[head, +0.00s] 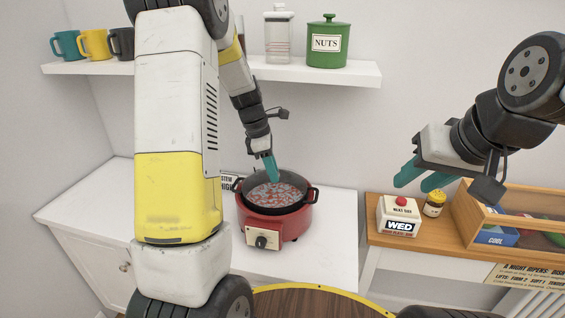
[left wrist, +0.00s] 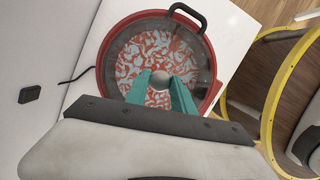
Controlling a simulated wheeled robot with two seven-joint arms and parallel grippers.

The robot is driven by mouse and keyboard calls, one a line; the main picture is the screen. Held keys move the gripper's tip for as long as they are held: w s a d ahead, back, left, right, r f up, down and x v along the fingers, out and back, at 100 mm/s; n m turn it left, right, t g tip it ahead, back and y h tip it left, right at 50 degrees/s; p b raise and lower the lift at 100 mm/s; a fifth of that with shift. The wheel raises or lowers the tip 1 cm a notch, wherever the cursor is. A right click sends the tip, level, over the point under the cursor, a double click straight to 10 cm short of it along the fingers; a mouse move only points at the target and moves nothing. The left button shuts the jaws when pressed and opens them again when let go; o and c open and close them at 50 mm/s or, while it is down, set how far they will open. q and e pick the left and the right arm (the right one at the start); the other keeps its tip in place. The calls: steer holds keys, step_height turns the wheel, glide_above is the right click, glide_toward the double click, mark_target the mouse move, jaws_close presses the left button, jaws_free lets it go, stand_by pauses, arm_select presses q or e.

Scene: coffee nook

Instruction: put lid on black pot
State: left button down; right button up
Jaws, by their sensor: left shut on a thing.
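The black pot (head: 306,200) sits in a red cooker (head: 275,226) on the white counter, with a red and pale blue pattern inside. A see-through lid (left wrist: 150,55) with a round grey knob (left wrist: 158,98) lies over the pot's opening in the left wrist view. My left gripper (head: 271,172) is shut on the lid's knob, its teal fingers on either side of it. The lid looks roughly centred; I cannot tell whether its rim touches the pot. My right gripper (head: 421,178) is open and empty, in the air to the right.
A wooden side table at the right holds a white WED box (head: 399,217) with a red button, a yellow jar (head: 434,204) and a wooden bin (head: 490,225). A wall shelf (head: 330,72) carries mugs, a clear jar and a green NUTS canister (head: 328,42). A yellow-rimmed round table (head: 315,303) is in front.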

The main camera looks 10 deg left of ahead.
arm_select(q)
steer(key=c, duration=0.5)
jaws_free()
steer(key=shift+r, duration=2.55)
jaws_close()
steer(key=shift+f, duration=0.1)
